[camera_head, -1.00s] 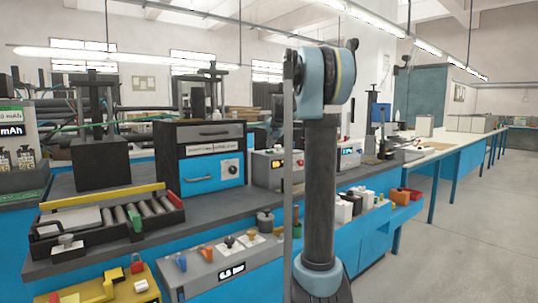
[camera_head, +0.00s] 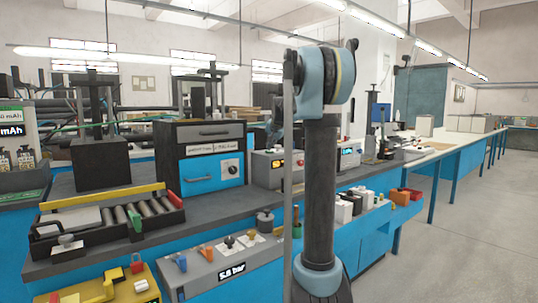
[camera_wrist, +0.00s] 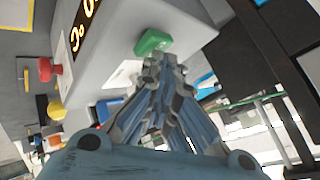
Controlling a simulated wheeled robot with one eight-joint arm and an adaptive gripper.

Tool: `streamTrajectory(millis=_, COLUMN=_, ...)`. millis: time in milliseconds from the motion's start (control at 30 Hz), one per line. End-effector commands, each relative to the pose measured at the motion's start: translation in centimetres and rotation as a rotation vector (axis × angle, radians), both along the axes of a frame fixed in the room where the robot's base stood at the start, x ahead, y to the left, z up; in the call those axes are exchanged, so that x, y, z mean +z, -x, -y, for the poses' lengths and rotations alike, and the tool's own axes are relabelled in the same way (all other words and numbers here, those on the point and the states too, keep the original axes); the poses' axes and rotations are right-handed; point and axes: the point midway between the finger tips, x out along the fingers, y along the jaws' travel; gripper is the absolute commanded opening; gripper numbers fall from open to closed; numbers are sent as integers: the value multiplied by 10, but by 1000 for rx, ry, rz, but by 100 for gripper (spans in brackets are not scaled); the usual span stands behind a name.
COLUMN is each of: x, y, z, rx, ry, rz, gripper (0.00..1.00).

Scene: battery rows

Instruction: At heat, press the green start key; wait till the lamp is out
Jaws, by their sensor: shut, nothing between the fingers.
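A green key (camera_wrist: 152,42) sticks out from a grey box (camera_wrist: 150,15) in the wrist view. My gripper (camera_wrist: 165,62) is shut and empty, its fingertips right by the green key's lower edge. I cannot tell whether they touch it. A dark display (camera_wrist: 84,28) with orange digits is on the same box, left of the key; the digits are cut off. A box with an orange display (camera_head: 268,168) is left of the arm. I cannot make out a lit lamp.
In the wrist view a red knob (camera_wrist: 45,69), a yellow knob (camera_wrist: 56,111) and a blue part (camera_wrist: 104,110) are nearby. In the head view a blue-fronted oven (camera_head: 212,168), a roller tray (camera_head: 110,222) and a pressure panel (camera_head: 225,262) line the bench. The floor at right is clear.

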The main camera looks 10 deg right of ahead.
Motion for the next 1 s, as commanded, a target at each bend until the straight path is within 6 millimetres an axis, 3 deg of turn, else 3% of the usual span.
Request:
streamTrajectory(millis=633, x=-3, y=0, z=0, rx=0, ry=0, rz=0, gripper=0)
streamTrajectory(millis=1000, x=10, y=0, z=0, rx=0, ry=0, rz=0, gripper=0)
